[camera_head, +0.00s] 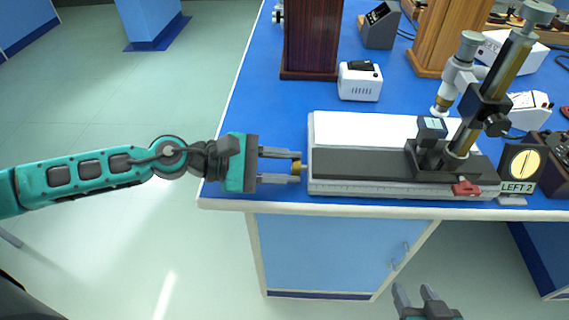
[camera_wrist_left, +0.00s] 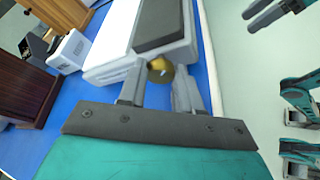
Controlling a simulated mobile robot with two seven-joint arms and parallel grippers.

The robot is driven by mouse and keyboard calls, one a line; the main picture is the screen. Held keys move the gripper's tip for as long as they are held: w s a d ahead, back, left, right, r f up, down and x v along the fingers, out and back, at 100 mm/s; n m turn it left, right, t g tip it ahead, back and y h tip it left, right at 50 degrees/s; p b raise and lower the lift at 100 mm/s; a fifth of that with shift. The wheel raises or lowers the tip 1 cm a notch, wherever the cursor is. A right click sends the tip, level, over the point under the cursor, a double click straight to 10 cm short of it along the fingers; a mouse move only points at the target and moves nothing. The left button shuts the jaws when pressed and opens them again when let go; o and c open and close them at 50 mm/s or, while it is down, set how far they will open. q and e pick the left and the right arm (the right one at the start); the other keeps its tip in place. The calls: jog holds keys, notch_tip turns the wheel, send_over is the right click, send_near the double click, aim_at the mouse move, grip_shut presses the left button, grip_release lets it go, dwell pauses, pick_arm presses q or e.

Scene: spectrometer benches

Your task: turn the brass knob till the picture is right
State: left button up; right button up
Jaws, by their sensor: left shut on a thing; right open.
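The brass knob (camera_head: 297,168) sticks out from the left end of the long grey and black instrument bench (camera_head: 365,187). My left gripper (camera_head: 298,166) is shut on the knob, one finger on each side. In the left wrist view the brass knob (camera_wrist_left: 160,71) shows between the fingertips. A sign marked LEFT 2 (camera_head: 505,187) at the bench's right end carries a pale yellow disc (camera_head: 524,164) with a thin dark near-vertical line. My right gripper (camera_head: 415,291) is open and empty below the table edge.
A microscope-like tube (camera_head: 490,95) rises from the bench's right part, with a red clamp (camera_head: 466,188) at its front. A white box (camera_head: 360,82) and a dark wooden block (camera_head: 310,40) stand behind. The blue tabletop (camera_head: 262,105) is clear left of the bench.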

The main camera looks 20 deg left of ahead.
pick_arm(q)
jog(key=shift+r, duration=0.1)
pick_arm(e)
jog(key=shift+r, duration=0.25)
pick_arm(q)
jog(key=shift+n+g+p, duration=0.4)
jog(key=shift+n+p, duration=0.15)
jog(key=shift+n, duration=0.05)
jog(key=n+g, duration=0.1)
jog(key=n+g+p, duration=0.1)
jog(key=n, duration=0.1)
jog(key=shift+w, duration=0.25)
jog(key=n+g+h, duration=0.1)
jog(key=n+g, duration=0.1)
jog(key=shift+w+a+n, duration=0.1)
jog(key=shift+w+n, duration=0.05)
jog(key=shift+n, duration=0.25)
jog(key=shift+n+g+h+b, duration=0.35)
jog(key=shift+n+g, duration=0.25)
jog(key=shift+n, duration=0.3)
jog(key=shift+w+n+g+h+b, duration=0.15)
jog(key=shift+n+g+h+b, duration=0.25)
jog(key=shift+n, duration=0.5)
pick_arm(e)
jog(key=shift+d, duration=0.15)
jog(key=shift+s, duration=0.1)
pick_arm(q)
jog(key=o, duration=1)
